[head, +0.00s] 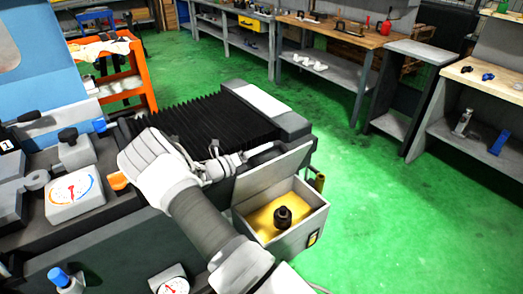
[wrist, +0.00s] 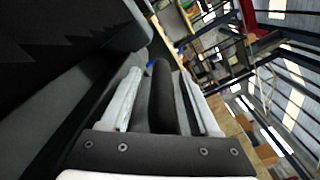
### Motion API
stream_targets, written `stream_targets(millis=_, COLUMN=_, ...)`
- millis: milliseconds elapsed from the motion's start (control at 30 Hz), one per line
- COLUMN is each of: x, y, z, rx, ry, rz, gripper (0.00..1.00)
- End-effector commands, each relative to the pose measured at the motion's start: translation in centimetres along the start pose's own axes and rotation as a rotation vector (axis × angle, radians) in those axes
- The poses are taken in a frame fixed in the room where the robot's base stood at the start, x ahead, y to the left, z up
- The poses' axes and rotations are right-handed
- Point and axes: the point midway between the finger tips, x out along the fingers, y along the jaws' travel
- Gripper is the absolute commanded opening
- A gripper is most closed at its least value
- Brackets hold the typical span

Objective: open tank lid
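The tank (head: 309,225) is a grey box at the machine's right end. Its lid (head: 272,176) stands raised and steeply tilted at the back, and yellowish liquid with a black fitting (head: 283,217) shows inside. My gripper (head: 272,150) is just behind the lid's upper edge. In the wrist view my gripper (wrist: 166,98) has its two pale fingers apart, with a dark rounded bar (wrist: 162,95) between them. Narrow gaps seem to show on both sides of the bar. I cannot tell whether the bar is part of the lid or whether it is touched.
The machine's black bellows (head: 200,125) and grey end block (head: 291,122) lie behind my gripper. Dials (head: 75,190) and knobs are at the left. An orange cart (head: 128,75) stands behind. Green floor (head: 375,210) is free at the right, with workbenches beyond.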

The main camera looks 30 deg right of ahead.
Motion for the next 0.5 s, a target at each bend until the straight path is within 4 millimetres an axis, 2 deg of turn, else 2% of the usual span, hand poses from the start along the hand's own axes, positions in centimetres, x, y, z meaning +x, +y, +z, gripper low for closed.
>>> stream_targets(millis=167, x=-0.1, y=-0.1, z=0.1, rx=0.0, ry=0.0, rz=-0.001, gripper=0.62)
stream_targets(millis=267, x=-1.0, y=0.0, z=0.1, rx=0.001, ry=-0.001, rz=0.0, gripper=0.62)
stream_targets(millis=367, x=-2.6, y=0.0, z=0.1, rx=0.001, ry=-0.002, rz=0.002, gripper=0.62)
stream_targets(millis=500, x=-6.0, y=0.0, z=0.1, rx=0.0, ry=-0.003, rz=0.003, gripper=0.62)
